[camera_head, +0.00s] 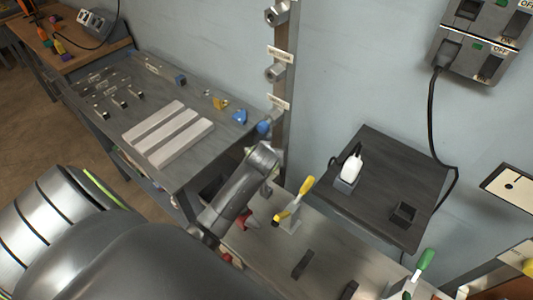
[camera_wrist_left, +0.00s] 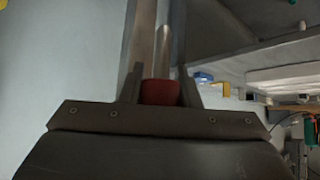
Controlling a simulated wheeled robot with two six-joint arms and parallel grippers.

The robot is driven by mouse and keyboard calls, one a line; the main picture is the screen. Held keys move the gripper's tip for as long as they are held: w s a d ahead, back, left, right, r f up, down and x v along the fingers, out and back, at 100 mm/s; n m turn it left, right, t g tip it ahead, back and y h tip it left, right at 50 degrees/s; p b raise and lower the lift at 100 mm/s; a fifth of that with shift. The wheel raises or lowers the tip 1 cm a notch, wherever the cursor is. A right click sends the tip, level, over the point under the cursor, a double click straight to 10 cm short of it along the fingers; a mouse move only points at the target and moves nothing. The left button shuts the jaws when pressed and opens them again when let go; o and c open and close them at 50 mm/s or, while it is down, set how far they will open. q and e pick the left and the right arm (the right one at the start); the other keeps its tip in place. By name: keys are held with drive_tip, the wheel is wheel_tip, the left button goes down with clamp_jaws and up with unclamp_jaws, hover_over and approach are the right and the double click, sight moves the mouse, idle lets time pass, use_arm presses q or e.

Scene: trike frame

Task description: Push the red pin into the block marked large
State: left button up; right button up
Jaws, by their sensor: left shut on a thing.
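In the left wrist view, my left gripper (camera_wrist_left: 160,82) is shut on the red pin (camera_wrist_left: 160,95), whose red end shows between the two fingers. Pale metal bars rise beyond it; I cannot tell which, if any, is part of the pin. In the head view, my left arm reaches from the lower left to just below the upright post (camera_head: 285,90); its fingers and the pin cannot be made out there. The post carries several metal blocks, including a middle one (camera_head: 274,72), with small labels too blurred to read. My right gripper is not in view.
A grey table (camera_head: 190,90) at left holds white bars (camera_head: 168,133) and small parts. The nearer bench (camera_head: 325,232) has a yellow-handled clamp (camera_head: 294,203) and a green-handled one (camera_head: 424,260). A dark shelf (camera_head: 385,175) holds a white plug. Wall sockets hang upper right.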

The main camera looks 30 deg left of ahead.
use_arm(q)
drive_tip(key=shift+r, duration=0.1)
drive_tip(key=s+d+r+n+t+h, duration=0.1)
drive_tip(key=d+r+n+t+h, duration=0.25)
drive_tip(key=r, duration=0.75)
drive_tip(key=s+a+r+n+t+y+p, duration=0.1)
drive_tip(key=r+n+y, duration=0.3)
drive_tip(key=r, duration=0.5)
drive_tip(key=s+a+r+n+t+y+p, duration=0.1)
drive_tip(key=s+a+r+n+t+y, duration=0.2)
drive_tip(key=r, duration=0.7)
drive_tip(key=s+a+r+n+t+y+p, duration=0.1)
drive_tip(key=a+r+n+y, duration=0.3)
drive_tip(key=r, duration=0.5)
drive_tip(key=shift+s+r+n+t+y+p, duration=0.3)
drive_tip(key=shift+s+n+t+y+p, duration=0.15)
drive_tip(key=shift+s+n+y, duration=0.15)
drive_tip(key=shift+w, duration=0.1)
drive_tip(key=shift+w+d+b, duration=0.2)
drive_tip(key=shift+w+b, duration=0.85)
drive_tip(key=shift+w, duration=1.85)
drive_tip(key=shift+b, duration=0.55)
